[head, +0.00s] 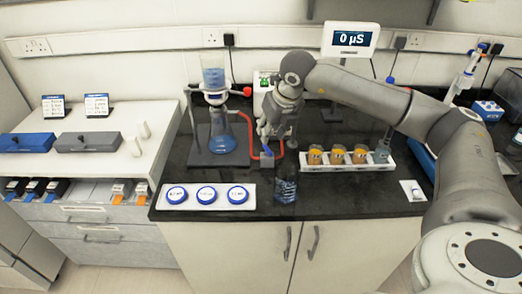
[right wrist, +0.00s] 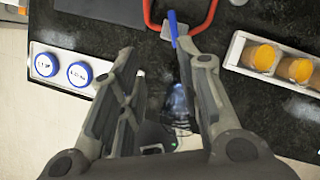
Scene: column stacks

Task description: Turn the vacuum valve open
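The vacuum valve is a small grey block (head: 266,166) with a blue lever (head: 268,150), set in a red tube on the black bench. In the right wrist view the blue lever (right wrist: 173,30) points down between the fingertips, just beyond them, and the grey valve block (right wrist: 168,33) is partly behind it. My right gripper (head: 272,130) reaches down over the valve, its fingers hiding part of the tube. In the right wrist view the right gripper (right wrist: 166,62) is open, with nothing held. Whether a finger touches the lever is unclear. My left gripper is not in view.
A glass column over a flask (head: 222,140) stands left of the valve. A clear glass vessel (head: 285,188) stands at the bench front. A white rack (head: 345,166) with orange-filled cups is right. A white tray (head: 166,203) with blue-rimmed discs is front left. A meter (head: 350,39) reads 0 µS.

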